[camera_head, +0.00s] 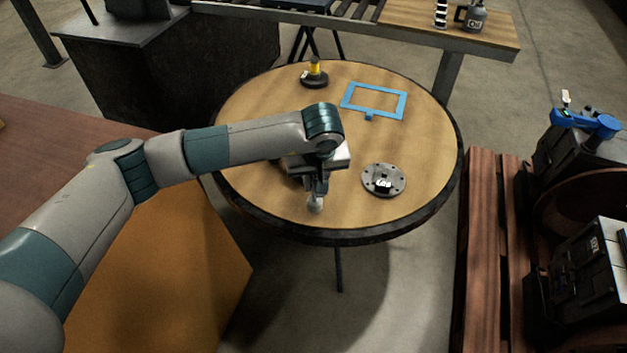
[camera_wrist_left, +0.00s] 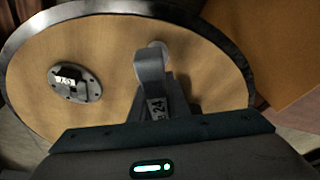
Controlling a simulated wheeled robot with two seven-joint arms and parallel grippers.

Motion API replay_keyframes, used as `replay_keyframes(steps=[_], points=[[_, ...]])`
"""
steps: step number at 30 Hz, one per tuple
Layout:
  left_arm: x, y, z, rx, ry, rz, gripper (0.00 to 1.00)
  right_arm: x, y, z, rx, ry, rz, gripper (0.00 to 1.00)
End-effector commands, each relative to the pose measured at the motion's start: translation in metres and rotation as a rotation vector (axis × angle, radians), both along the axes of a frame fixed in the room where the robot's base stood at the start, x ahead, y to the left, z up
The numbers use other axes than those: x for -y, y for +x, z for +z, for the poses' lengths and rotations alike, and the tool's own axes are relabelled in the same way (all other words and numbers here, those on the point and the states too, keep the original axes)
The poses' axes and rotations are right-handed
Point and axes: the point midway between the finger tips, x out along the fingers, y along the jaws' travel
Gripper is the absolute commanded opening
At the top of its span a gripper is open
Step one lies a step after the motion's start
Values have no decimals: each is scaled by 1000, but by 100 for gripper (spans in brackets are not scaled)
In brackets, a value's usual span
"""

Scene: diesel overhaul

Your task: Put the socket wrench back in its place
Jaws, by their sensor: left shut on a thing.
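My left gripper (camera_head: 317,190) is above the near part of the round wooden table (camera_head: 245,125), pointing down. It is shut on what looks like the socket wrench, mostly hidden by the fingers; its pale rounded end (camera_head: 315,205) shows just below the fingertips. In the left wrist view the gripper (camera_wrist_left: 152,72) shows from behind, with the wrench's round pale end (camera_wrist_left: 158,46) beyond the fingers. I cannot tell whether the wrench touches the tabletop. My right gripper is not in view.
A grey flanged disc (camera_head: 384,180) lies right of the gripper, also in the left wrist view (camera_wrist_left: 75,83). A blue rectangular frame (camera_head: 374,101) and a yellow-topped piece on a dark base (camera_head: 314,77) are farther back. Pallets (camera_head: 484,250) stand at right.

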Motion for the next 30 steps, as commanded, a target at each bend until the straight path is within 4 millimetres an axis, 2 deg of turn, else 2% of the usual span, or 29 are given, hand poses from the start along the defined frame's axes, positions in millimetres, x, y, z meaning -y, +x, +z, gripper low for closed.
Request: replay_keyframes(steps=[1,10,11,13,20,21,23,30], points=[[0,0,-8,1,-1,0,0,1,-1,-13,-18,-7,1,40],[0,0,-11,1,-1,0,0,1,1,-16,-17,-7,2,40],[0,0,-11,1,-1,0,20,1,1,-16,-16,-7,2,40],[0,0,-11,1,-1,0,37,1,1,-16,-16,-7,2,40],[0,0,-12,1,0,0,37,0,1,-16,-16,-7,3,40],[0,0,-12,0,0,0,47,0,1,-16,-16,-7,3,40],[0,0,-12,0,0,0,59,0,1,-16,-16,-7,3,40],[0,0,-12,0,0,0,59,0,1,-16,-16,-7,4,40]])
